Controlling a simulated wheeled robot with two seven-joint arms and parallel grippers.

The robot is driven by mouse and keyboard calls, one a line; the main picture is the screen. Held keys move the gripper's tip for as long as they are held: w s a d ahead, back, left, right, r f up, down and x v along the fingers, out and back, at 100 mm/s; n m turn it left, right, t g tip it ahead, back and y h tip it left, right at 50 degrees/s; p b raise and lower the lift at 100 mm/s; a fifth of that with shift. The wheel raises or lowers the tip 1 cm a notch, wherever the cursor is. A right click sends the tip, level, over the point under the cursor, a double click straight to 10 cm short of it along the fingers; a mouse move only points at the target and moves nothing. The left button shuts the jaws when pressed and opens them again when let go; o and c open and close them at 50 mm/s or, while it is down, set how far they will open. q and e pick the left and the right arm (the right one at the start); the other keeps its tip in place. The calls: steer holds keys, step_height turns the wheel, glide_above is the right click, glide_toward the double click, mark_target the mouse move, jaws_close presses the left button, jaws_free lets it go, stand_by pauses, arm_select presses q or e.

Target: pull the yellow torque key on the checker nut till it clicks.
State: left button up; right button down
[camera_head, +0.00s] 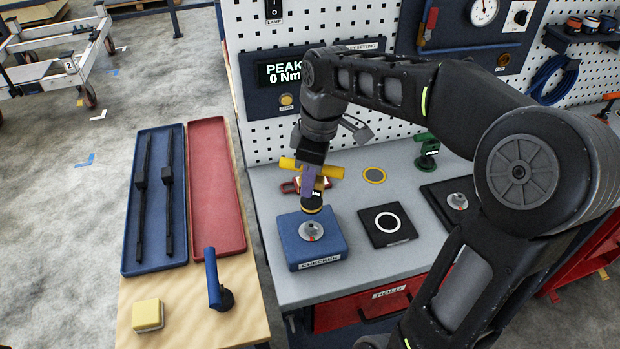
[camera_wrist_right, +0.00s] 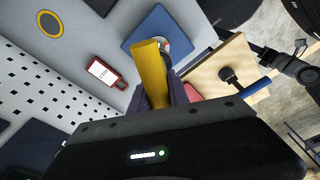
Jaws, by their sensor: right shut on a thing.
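The yellow torque key (camera_head: 330,170) is held in my right gripper (camera_head: 311,176), which is shut on its yellow handle. The handle lies crosswise, and the key's dark round lower end (camera_head: 311,204) points down. The checker (camera_head: 332,249) is a blue block with a silver nut (camera_head: 311,231) on top. The key's lower end is above and just behind the nut in the head view, seemingly apart from it. In the right wrist view the yellow handle (camera_wrist_right: 150,75) partly hides the nut on the blue checker (camera_wrist_right: 150,30). My left gripper is not in the head view.
A black pad with a white ring (camera_head: 388,225) is beside the checker. The display (camera_head: 284,73) reads PEAK 0 Nm.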

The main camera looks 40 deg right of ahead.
steer(key=shift+a, duration=0.1)
steer(key=shift+f+b, duration=2.2)
steer(key=shift+f, duration=0.55)
steer(key=shift+r+n+p, duration=0.15)
steer(key=shift+n+p, duration=0.35)
steer(key=shift+n, duration=0.6)
steer(key=shift+n+p, duration=0.3)
steer(key=shift+n, duration=1.2)
